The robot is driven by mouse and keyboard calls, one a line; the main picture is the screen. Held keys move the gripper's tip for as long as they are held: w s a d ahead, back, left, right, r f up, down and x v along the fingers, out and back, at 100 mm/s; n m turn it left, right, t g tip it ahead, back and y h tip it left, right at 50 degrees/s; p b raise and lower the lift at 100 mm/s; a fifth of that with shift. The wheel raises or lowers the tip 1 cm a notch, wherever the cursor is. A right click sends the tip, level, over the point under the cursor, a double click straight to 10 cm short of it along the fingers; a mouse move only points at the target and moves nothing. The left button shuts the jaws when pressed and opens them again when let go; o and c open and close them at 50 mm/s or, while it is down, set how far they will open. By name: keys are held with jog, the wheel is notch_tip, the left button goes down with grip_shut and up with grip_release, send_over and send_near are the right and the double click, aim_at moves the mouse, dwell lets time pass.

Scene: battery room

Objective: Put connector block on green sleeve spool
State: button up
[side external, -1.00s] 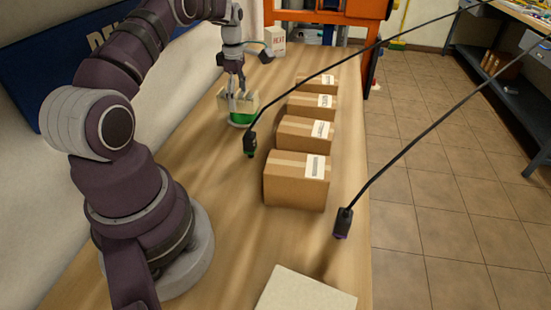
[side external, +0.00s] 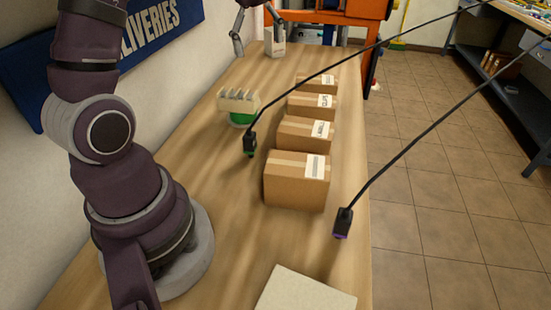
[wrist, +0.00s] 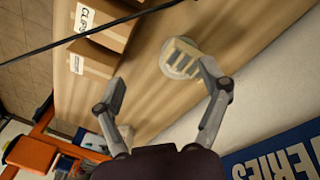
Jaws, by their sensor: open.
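The cream connector block (side external: 239,101), with raised teeth along its top, rests on top of the green sleeve spool (side external: 241,118) on the wooden table. The block looks slightly tilted. In the wrist view the connector block (wrist: 181,58) lies over the pale round end of the spool (wrist: 188,71), which hides most of the spool. My gripper (wrist: 160,84) is open and empty, with its fingers spread wide. In the side view my gripper (side external: 256,50) is high beyond the block, clear of it, near the top edge.
Several cardboard boxes (side external: 296,182) stand in a row right of the spool. A white carton (side external: 275,42) stands at the far end. Two black cables hang over the table, one ending in a plug (side external: 250,144) near the spool. A pale slab (side external: 305,292) lies in front.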

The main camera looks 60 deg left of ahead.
jog(key=s+d+m+t+h, duration=0.1)
jog(key=s+d+m+t, duration=0.2)
jog(key=s+d+m, duration=0.8)
jog(key=d+m, duration=0.3)
jog(key=m, duration=0.3)
jog(key=shift+d+f+m+t, duration=0.2)
jog(key=shift+d+m+t, duration=0.2)
